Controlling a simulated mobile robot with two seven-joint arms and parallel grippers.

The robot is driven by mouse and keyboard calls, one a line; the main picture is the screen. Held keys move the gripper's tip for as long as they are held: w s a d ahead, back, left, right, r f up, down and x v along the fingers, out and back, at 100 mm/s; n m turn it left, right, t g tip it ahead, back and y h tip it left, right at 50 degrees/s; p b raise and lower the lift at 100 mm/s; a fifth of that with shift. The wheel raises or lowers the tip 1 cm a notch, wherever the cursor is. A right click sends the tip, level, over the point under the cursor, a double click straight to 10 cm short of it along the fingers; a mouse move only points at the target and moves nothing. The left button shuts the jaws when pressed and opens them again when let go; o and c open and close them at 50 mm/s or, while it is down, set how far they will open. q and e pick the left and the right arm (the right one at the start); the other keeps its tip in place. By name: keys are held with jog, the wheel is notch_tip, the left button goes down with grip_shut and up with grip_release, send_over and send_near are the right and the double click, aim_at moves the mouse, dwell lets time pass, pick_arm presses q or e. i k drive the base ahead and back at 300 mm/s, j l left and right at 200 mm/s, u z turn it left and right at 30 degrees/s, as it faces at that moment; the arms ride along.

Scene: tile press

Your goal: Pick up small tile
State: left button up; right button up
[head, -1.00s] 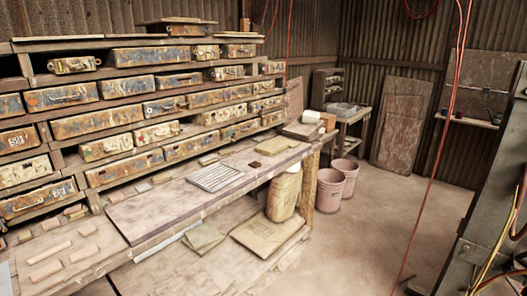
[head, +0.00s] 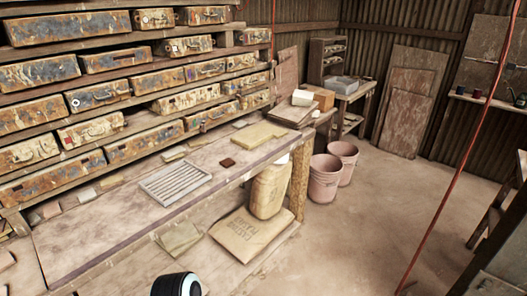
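A small dark reddish-brown tile (head: 226,162) lies flat on the wooden workbench (head: 75,235), just beyond a pale slatted rack (head: 175,182). Other small pale tiles (head: 86,195) lie along the back of the bench under the drawers. Neither of my grippers shows in the head view. A rounded black and white part, probably of my own arm, shows at the bottom edge.
Shelves of worn metal drawers (head: 97,95) stand behind the bench. A flat yellowish slab (head: 258,134) lies at the bench's far end. Sacks (head: 249,232) lie on the lower shelf. Pink buckets (head: 325,177) stand on the floor. A red cable (head: 455,150) hangs at right; open floor lies between.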

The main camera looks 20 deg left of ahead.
aim_at(227, 162)
jog(key=i+u, duration=0.2)
jog(key=i, duration=0.25)
jog(key=i+l+u, duration=0.25)
jog(key=i, duration=0.2)
jog(key=i+l+u, duration=0.2)
jog(key=i, duration=0.2)
jog(key=i+l+u, duration=0.1)
jog(key=u, duration=0.3)
jog(key=i+l+u, duration=0.2)
jog(key=u, duration=0.25)
jog(key=i+l+u, duration=0.2)
jog(key=u, duration=0.2)
jog(key=l+u, duration=0.4)
jog(key=i+l+u, duration=0.15)
jog(key=u, duration=0.3)
jog(key=l+u, duration=0.4)
